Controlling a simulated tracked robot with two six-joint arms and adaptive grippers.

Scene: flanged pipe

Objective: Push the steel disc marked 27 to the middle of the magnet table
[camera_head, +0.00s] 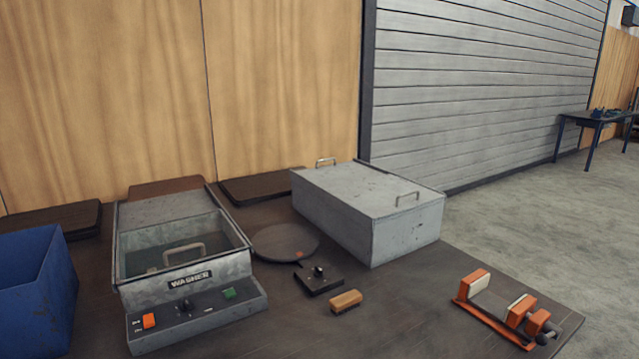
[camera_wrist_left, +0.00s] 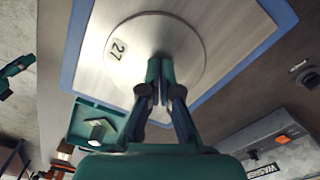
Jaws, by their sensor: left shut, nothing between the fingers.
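The steel disc marked 27 (camera_wrist_left: 137,32) shows in the left wrist view as a pale round plate with a white "27" label on its left part. It lies on the magnet table (camera_wrist_left: 276,12), a light plate with a blue border that runs out of the picture at the top. My left gripper (camera_wrist_left: 159,68) is shut and empty, its fingertips over the lower part of the disc in the picture. Whether they touch it I cannot tell. The disc, the magnet table and both grippers are outside the head view.
In the head view a washer (camera_head: 192,280), a grey lidded box (camera_head: 405,235), a dark round plate (camera_head: 283,241), a brush (camera_head: 346,301) and an orange vise (camera_head: 505,308) stand on the dark bench. A blue bin (camera_head: 35,290) is at left. The left wrist view shows a green tray (camera_wrist_left: 85,115).

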